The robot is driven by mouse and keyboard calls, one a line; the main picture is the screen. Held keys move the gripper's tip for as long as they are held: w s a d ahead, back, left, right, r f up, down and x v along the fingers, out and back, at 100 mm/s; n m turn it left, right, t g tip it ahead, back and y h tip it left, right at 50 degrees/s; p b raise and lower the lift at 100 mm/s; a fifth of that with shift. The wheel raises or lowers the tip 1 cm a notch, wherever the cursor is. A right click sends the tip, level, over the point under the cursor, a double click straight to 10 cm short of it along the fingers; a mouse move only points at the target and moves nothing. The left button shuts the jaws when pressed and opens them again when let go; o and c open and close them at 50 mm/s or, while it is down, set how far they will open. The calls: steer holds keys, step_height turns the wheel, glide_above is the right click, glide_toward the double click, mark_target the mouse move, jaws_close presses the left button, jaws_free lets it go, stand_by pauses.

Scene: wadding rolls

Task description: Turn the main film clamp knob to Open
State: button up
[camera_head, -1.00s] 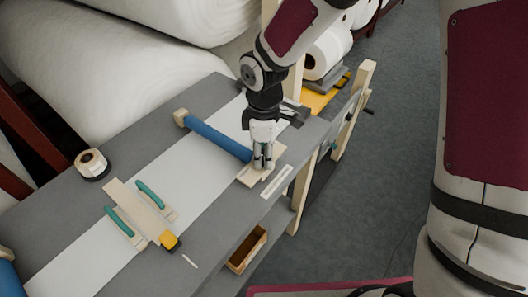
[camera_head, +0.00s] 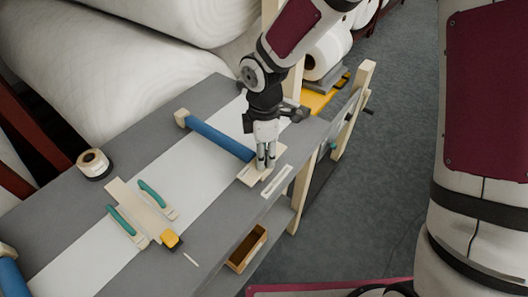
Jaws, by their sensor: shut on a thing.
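My gripper (camera_head: 266,163) points down at the right end of the blue roller (camera_head: 220,138), above a pale wooden block (camera_head: 250,178). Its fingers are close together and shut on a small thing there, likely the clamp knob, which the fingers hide. I cannot read the knob's position. A pale label strip (camera_head: 277,181) lies on the table just right of the block; its text is too small to read. White film (camera_head: 185,185) runs across the table under the blue roller.
A wooden bar with teal handles (camera_head: 152,193) and a yellow-ended piece (camera_head: 171,240) lie across the film at the lower left. Large white wadding rolls (camera_head: 90,90) fill the back. An open wooden box (camera_head: 247,250) sits below the table's front edge.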

steer(key=o, duration=1.2)
step_height(320, 180, up, 12)
steer(key=s+d+r+m+t+h, duration=0.1)
steer(key=s+d+r+m+t, duration=0.1)
steer(key=s+d+r+m, duration=0.6)
steer(key=s+d+r+m+t, duration=0.1)
steer(key=s+d+m, duration=0.2)
steer(key=m, duration=0.1)
steer(key=s+d+r+m+t, duration=0.1)
steer(key=s+d+r+m, duration=0.1)
steer(key=s+d+m, duration=0.1)
steer(key=s+d+r+m+t+y, duration=0.1)
steer(key=s+d+r+m, duration=0.1)
steer(key=s+d+m, duration=0.2)
steer(key=shift+r+m, duration=0.15)
steer(key=shift+m, duration=0.15)
